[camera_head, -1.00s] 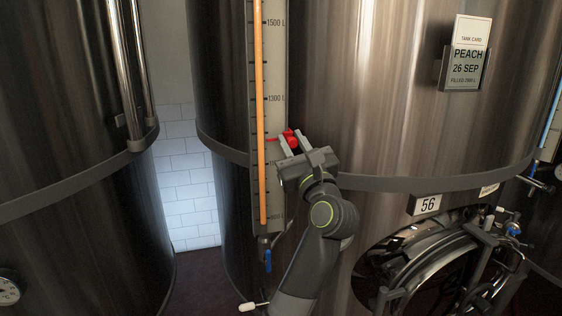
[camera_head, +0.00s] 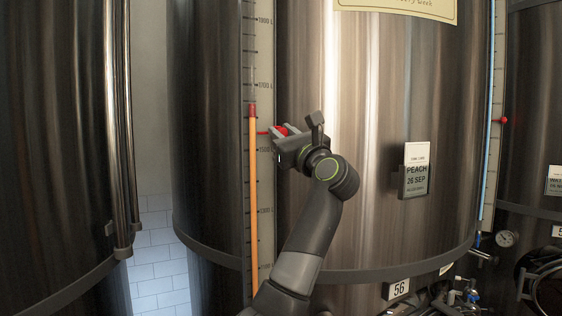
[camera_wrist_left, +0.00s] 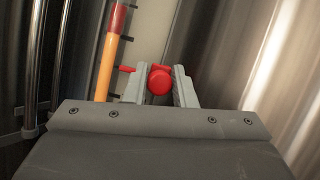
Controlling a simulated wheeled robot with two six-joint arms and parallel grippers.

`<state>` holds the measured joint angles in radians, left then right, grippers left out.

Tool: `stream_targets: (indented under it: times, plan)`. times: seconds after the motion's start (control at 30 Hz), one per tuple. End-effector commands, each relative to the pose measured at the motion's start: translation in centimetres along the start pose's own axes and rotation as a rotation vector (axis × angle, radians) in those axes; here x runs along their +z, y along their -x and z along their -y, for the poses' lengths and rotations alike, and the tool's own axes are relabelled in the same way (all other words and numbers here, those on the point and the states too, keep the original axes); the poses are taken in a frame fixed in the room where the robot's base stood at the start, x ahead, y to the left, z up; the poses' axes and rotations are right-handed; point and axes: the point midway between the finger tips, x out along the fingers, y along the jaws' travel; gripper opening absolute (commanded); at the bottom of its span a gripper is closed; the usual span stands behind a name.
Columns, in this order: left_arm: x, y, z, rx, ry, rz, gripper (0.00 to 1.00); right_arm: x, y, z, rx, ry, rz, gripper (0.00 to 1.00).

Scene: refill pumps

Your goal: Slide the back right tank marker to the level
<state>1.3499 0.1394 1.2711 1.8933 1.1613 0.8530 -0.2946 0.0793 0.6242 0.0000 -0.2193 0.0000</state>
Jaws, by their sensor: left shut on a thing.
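The red marker (camera_head: 280,131) sits on the scale strip (camera_head: 262,190) of the tank with the PEACH card, a little above the 1500 L mark. Its thin red pointer reaches left toward the sight tube (camera_head: 252,180). The tube holds orange liquid with a dark red top (camera_head: 252,110), which stands higher than the pointer. My left gripper (camera_head: 288,134) is shut on the marker's red knob. In the left wrist view the round red knob (camera_wrist_left: 159,81) sits between the two grey fingers, and the orange column (camera_wrist_left: 108,65) is to its left. My right gripper is not in view.
The steel tank (camera_head: 370,100) curves close behind and to the right of my left arm. The PEACH card holder (camera_head: 415,178) sticks out at right. Another tank (camera_head: 50,140) stands at left. The strip above the marker looks clear.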

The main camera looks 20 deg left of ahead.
Motion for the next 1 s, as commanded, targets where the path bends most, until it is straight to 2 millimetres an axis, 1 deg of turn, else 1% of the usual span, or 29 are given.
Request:
stream_targets:
  times: [0.03,0.1,0.27,0.7,0.73,0.87,1.0]
  plan:
    - [0.9,-0.4,0.1,0.004,-0.002,0.001,0.0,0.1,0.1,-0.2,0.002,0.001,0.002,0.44]
    - [1.7,-0.8,0.3,0.004,-0.003,0.0,0.0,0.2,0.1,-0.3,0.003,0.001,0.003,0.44]
    - [2.8,-1.3,0.5,0.005,-0.005,-0.002,0.0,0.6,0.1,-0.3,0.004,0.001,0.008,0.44]
    - [3.0,-1.4,0.6,0.004,-0.006,-0.005,0.0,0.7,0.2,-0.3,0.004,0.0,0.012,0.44]
    - [3.0,-1.4,0.6,0.004,-0.006,-0.005,0.26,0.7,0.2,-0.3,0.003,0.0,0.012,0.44]
    - [3.1,-1.4,0.7,0.002,-0.005,-0.004,0.43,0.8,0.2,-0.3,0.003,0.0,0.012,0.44]
    - [3.1,-1.4,0.7,0.001,-0.004,-0.004,0.44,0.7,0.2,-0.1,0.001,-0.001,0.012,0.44]
